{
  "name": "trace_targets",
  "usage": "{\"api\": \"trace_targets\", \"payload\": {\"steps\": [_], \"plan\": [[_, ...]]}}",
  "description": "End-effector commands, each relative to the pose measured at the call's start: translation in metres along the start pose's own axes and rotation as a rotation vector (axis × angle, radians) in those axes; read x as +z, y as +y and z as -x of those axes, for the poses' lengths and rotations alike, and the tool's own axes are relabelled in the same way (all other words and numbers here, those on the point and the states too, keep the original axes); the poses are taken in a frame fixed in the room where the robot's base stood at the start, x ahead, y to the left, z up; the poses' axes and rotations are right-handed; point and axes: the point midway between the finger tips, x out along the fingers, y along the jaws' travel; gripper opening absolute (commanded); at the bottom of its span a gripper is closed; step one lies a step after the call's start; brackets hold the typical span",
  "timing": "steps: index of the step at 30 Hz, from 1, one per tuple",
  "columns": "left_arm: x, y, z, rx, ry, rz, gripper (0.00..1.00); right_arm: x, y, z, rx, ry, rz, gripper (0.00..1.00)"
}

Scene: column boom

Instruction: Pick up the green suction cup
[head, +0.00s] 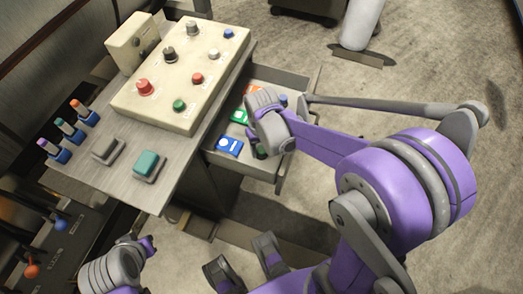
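A small dark green round piece (262,152), which may be the green suction cup, lies in the open drawer (281,178). It is partly hidden by a grey and purple link of my arm that crosses above the drawer. My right gripper (245,264) is at the bottom centre, with its two grey fingers apart and nothing visible between them. It is well below the drawer in the picture. A grey and purple part of my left arm shows at the lower left; its fingertips cannot be made out.
The floor at the right is mostly clear.

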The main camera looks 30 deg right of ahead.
Motion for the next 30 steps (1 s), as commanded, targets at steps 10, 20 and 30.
{"api": "trace_targets", "payload": {"steps": [10,20,30], "plan": [[0.000,0.000,0.000,0.000,0.000,0.000,0.00,0.000,0.000,0.000,0.000,0.000,0.000,0.00],[-0.002,0.000,0.004,0.000,0.001,0.000,0.00,0.000,0.000,0.014,0.000,0.000,0.000,0.00],[-0.009,0.000,0.018,0.000,0.006,0.000,0.00,0.000,0.000,0.080,0.000,0.000,0.000,0.00]]}}
